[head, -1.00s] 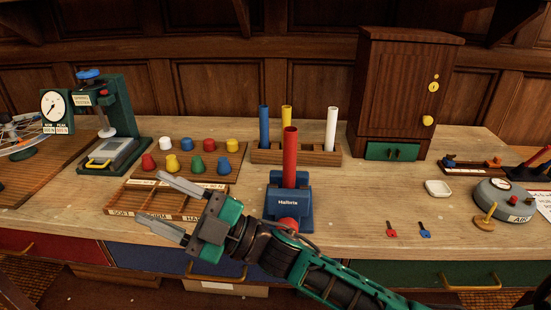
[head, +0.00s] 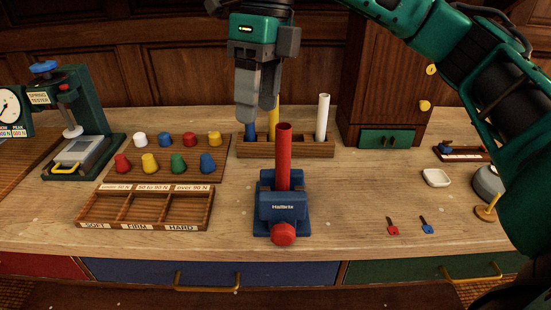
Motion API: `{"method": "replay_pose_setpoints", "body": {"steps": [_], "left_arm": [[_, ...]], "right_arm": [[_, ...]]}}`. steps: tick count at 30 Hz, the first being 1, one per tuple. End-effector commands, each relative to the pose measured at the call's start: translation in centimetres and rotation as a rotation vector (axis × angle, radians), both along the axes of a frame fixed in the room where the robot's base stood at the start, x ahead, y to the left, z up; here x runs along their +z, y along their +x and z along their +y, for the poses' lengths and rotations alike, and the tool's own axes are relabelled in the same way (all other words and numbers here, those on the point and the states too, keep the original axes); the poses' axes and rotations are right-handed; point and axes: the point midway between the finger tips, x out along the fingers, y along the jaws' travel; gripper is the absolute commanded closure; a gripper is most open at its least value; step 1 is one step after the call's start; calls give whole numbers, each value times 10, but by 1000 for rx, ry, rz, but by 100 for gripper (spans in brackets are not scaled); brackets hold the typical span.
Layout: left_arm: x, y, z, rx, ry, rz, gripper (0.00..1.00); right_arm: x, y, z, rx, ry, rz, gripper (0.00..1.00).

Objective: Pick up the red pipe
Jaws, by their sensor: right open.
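The red pipe (head: 283,158) stands upright in a blue clamp (head: 282,210) with a red knob, at the middle of the bench in the head view. My right gripper (head: 256,118) points down behind and above the pipe, a little to its left, near the blue and yellow pipes of the rack. Its jaws are open, seen nearly edge-on, and do not hold the red pipe. The gripper hides much of the blue pipe (head: 250,131) and part of the yellow pipe (head: 274,122). My left gripper is not in view.
A wooden rack (head: 310,150) also holds a white pipe (head: 322,117). Several coloured caps stand on a board (head: 215,173) at left, behind a sorting tray (head: 145,210). A spring tester (head: 90,120) stands far left. Two small keys (head: 392,228) lie right of the clamp.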

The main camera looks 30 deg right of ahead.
Motion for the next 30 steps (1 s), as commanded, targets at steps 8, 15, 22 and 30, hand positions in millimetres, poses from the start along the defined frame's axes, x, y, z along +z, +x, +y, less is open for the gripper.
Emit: {"method": "replay_pose_setpoints", "body": {"steps": [8,15,22,30], "left_arm": [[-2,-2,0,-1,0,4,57],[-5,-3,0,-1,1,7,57],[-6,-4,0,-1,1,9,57],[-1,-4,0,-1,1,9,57]], "right_arm": [[23,-1,-46,-96,-167,-53,41],[-20,-2,-47,-96,-171,-52,41],[-45,-1,-46,-95,-168,-54,41],[-76,1,-49,-96,-169,-53,41]]}}
